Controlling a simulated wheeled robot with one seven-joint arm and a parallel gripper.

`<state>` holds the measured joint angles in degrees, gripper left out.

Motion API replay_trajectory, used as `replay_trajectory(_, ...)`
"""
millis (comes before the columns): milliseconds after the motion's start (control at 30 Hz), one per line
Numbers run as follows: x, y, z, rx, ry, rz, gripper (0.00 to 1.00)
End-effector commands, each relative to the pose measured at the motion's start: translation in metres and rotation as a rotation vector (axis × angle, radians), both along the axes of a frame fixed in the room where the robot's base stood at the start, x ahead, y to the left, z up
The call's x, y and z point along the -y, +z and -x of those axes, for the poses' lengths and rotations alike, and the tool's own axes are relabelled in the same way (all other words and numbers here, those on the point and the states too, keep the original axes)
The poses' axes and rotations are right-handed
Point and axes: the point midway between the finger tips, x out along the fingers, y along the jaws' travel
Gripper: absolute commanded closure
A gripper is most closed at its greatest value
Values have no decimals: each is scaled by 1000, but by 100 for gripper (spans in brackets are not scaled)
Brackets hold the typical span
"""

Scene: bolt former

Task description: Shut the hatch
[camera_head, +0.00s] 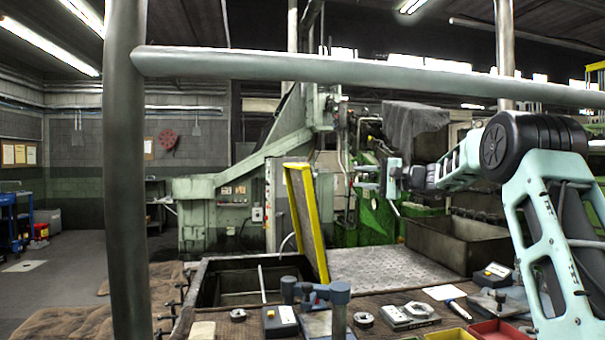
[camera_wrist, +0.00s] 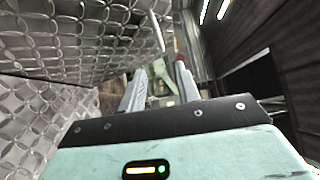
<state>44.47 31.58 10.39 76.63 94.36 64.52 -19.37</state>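The hatch (camera_head: 306,222) is a panel with a yellow edge, standing raised and slightly tilted at the right side of a dark floor opening (camera_head: 235,287). A thin light rod (camera_head: 262,284) stands in the opening. My gripper (camera_head: 360,177) is in the air to the right of the hatch's upper part, its fingers pointing left. In the wrist view my gripper (camera_wrist: 160,76) has its two fingers apart, with nothing held between them. Patterned metal plate (camera_wrist: 75,40) fills the left of that view; I cannot tell how far it is from the fingers.
A grey post (camera_head: 124,200) and a horizontal rail (camera_head: 330,68) cross the foreground. Flat tread plate (camera_head: 385,268) lies right of the hatch, beside a dark bin (camera_head: 460,245). A cluttered bench with a blue-grey tool (camera_head: 315,292) and coloured trays (camera_head: 497,331) is in front.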

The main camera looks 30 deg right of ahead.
Motion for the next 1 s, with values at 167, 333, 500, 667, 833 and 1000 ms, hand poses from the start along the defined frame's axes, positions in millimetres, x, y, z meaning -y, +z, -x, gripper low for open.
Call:
replay_trajectory(167,-13,5,-21,-1,5,0,68)
replay_trajectory(333,-30,7,-51,-3,5,-1,68)
replay_trajectory(500,-45,7,-78,-4,4,0,68)
replay_trajectory(667,-58,7,-101,-3,4,1,68)
replay_trajectory(833,-69,7,-123,-3,3,1,68)
replay_trajectory(1000,-77,6,-139,-2,1,1,68)
